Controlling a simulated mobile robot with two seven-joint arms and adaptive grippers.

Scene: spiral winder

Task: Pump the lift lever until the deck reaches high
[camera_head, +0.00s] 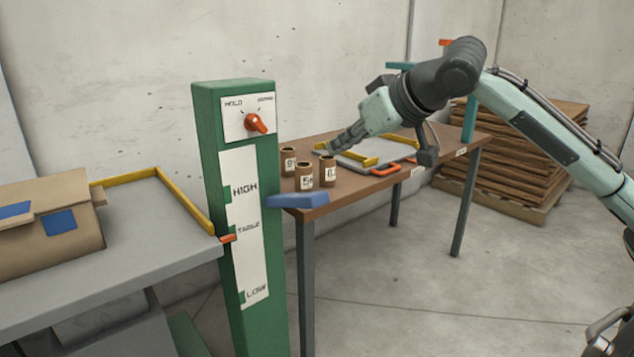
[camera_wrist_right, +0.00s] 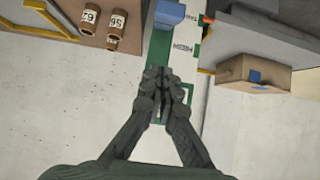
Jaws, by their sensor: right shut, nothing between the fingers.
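The green post (camera_head: 207,150) carries a white scale marked HIGH, TABLE and LOW. An orange pointer (camera_head: 228,238) at the deck's edge sits near the TABLE mark, well below HIGH. The grey deck (camera_head: 150,225) with yellow rails holds a cardboard box (camera_head: 45,225). The blue lever end (camera_head: 297,201) sticks out to the right of the post, below HIGH level; it also shows in the right wrist view (camera_wrist_right: 170,12). My right gripper (camera_head: 333,148) is shut and empty, above and right of the lever, apart from it. My left gripper is out of view.
An orange knob (camera_head: 256,123) sits on the post's upper panel. Behind the lever, a brown table (camera_head: 345,197) holds several numbered tubes (camera_head: 305,175) and a grey tray (camera_head: 365,150) with yellow rails. Stacked brown boards (camera_head: 530,160) stand at the back right.

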